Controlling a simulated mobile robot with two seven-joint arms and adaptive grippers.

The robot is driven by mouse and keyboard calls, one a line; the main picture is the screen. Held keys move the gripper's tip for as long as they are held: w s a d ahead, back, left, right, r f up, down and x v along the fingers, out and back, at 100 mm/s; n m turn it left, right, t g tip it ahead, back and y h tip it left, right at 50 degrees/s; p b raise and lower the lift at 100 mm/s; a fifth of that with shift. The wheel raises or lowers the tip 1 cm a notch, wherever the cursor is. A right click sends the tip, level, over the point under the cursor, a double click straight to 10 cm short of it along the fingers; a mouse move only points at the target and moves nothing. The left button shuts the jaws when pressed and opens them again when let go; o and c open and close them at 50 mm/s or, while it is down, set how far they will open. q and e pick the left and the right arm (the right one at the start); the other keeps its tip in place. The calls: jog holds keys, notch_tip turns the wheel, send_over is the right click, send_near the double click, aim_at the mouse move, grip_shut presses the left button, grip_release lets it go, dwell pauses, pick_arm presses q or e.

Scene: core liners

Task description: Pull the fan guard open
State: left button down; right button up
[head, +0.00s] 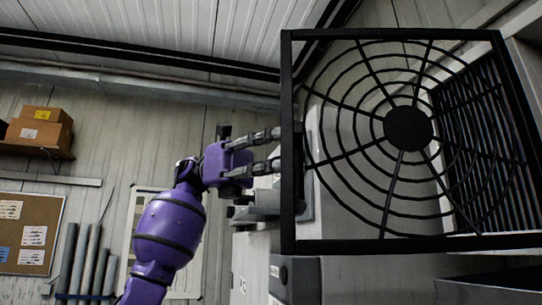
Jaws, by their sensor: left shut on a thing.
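The fan guard (408,130) is a black square frame with rings and spokes around a solid hub. It fills the right half of the head view and stands swung out from a louvred opening (484,148) behind its right side. My left gripper (281,148) is at the guard's left edge, its fingers pointing right. It is shut on the guard's left side, where the fingertips are partly hidden by the frame. My right gripper is not in view.
Grey cabinets (345,275) stand below and behind the guard. Cardboard boxes (40,130) sit on a wall shelf at the left. A cork board (30,232) and several upright tubes (85,262) are at the lower left, away from my arm.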

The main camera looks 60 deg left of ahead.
pick_arm(q)
jog(key=shift+w+f, duration=0.25)
jog(key=shift+w, duration=0.25)
jog(key=c, duration=1.6)
grip_release()
jog(key=shift+d, duration=0.1)
jog(key=shift+c, duration=0.2)
jog(key=shift+w+d, duration=0.25)
jog(key=v, duration=0.8)
jog(key=shift+s+d+r, duration=0.2)
jog(key=shift+s+r, duration=0.1)
jog(key=shift+s, duration=0.05)
